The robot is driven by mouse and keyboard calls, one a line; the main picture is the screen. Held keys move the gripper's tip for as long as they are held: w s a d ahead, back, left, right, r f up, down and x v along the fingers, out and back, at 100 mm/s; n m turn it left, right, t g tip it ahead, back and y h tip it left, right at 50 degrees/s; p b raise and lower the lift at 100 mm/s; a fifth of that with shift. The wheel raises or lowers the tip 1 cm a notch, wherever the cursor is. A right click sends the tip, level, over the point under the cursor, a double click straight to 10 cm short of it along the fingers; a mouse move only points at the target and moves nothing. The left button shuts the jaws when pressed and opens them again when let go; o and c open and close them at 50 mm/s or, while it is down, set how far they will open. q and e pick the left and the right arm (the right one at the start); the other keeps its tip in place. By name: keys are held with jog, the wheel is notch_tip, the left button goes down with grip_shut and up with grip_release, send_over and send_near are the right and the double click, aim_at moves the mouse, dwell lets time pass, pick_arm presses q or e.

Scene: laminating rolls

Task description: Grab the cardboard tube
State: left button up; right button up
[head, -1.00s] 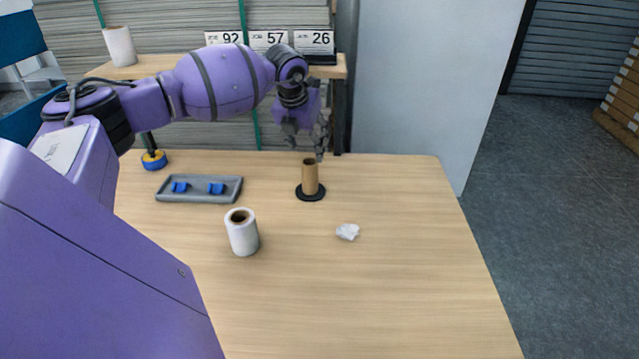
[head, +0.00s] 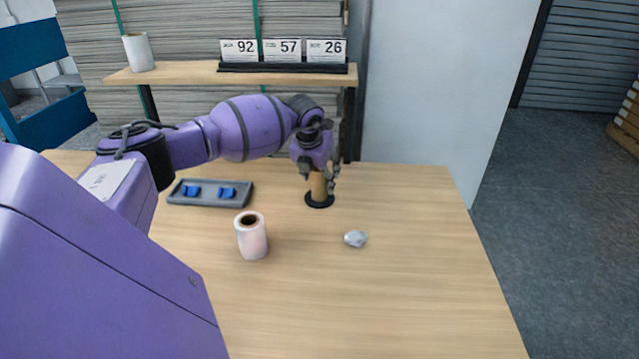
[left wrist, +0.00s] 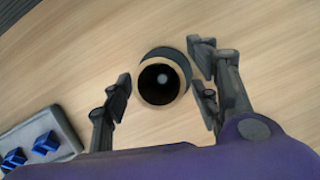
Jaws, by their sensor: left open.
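The brown cardboard tube (head: 318,186) stands upright on a round black base (head: 320,203) toward the back of the table. In the left wrist view I look down into the tube's open top (left wrist: 161,82). My left gripper (head: 322,172) is at the tube from above, its fingers open on either side of it. In the left wrist view the fingers (left wrist: 160,95) show a gap on the left, and the right fingers are closer to the tube. The tube's upper part is partly hidden by the gripper in the head view. My right gripper is not in view.
A white roll (head: 251,238) stands in front of the tube, to the left. A crumpled whitish piece (head: 355,239) lies to the right. A grey tray (head: 210,193) with blue parts is at the left. The front right table is clear.

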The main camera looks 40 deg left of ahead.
pick_arm(q)
jog(key=shift+c, duration=0.5)
jog(key=c, duration=0.9)
jog(key=shift+c, duration=0.2)
